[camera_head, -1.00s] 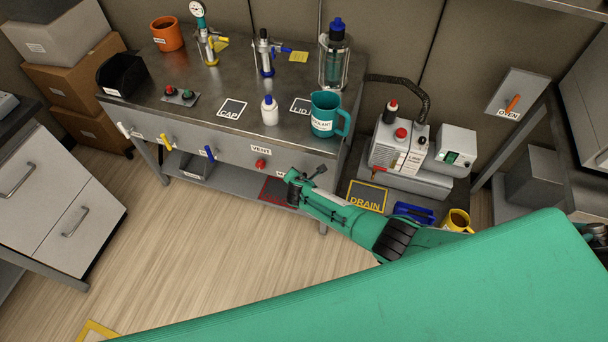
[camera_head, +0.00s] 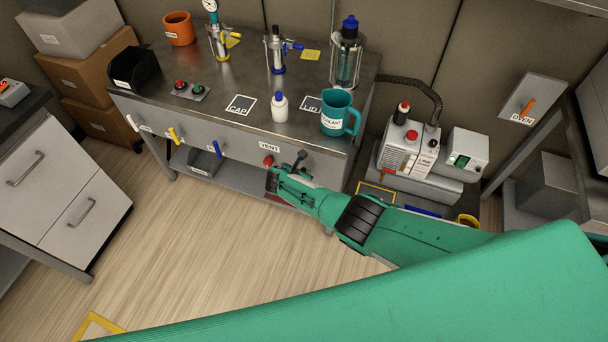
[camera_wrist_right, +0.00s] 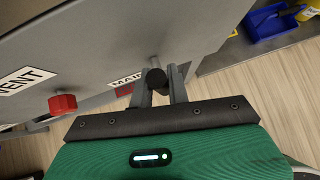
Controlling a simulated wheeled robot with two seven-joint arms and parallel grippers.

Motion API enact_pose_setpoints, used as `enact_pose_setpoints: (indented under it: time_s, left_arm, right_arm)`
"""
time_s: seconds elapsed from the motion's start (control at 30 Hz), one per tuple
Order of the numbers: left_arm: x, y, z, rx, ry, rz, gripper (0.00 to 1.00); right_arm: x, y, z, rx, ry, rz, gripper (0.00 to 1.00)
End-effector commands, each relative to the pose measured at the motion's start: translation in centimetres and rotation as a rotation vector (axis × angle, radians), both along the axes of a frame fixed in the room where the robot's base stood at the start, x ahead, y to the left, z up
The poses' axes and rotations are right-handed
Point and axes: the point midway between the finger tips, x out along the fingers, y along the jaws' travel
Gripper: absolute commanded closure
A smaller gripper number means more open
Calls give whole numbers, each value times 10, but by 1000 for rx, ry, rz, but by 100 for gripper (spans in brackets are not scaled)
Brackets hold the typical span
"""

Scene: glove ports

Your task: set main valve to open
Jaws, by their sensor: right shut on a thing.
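The main valve's dark handle (camera_wrist_right: 155,79) sticks out from the grey front panel of the bench in the right wrist view. A partly covered label reading MAIN (camera_wrist_right: 125,82) is beside it. My right gripper (camera_wrist_right: 158,92) is shut on this handle, with one finger on each side of it. In the head view my right gripper (camera_head: 284,177) is at the right part of the panel, just right of the red vent knob, and the handle is hard to make out there. Which setting the valve points to cannot be told. My left gripper is not in view.
The red vent knob (camera_wrist_right: 62,104) is close on the left of the gripper. Blue (camera_head: 214,149) and yellow (camera_head: 174,135) handles are further left. A teal jug (camera_head: 336,112) and a white bottle (camera_head: 280,108) stand on the bench above. The floor in front is clear.

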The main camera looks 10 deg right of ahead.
Motion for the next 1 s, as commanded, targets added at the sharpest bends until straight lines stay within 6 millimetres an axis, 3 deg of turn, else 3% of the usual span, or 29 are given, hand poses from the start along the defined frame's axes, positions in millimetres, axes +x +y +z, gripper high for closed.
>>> enact_pose_setpoints:
  time_s: [0.27, 0.3, 0.4, 0.77, 1.0]
  left_arm:
    - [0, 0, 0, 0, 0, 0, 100]
    - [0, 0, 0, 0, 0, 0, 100]
    - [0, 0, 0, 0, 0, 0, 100]
    - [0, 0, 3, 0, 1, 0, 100]
    - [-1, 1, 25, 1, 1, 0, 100]
  right_arm:
    - [0, -1, 0, -3, 2, 1, 100]
    - [0, -1, 0, -3, 2, 1, 79]
    - [0, -1, 0, -3, 1, 1, 61]
    - [-2, 2, 3, -1, 1, 1, 61]
    - [-17, 17, 27, 1, 1, 3, 61]
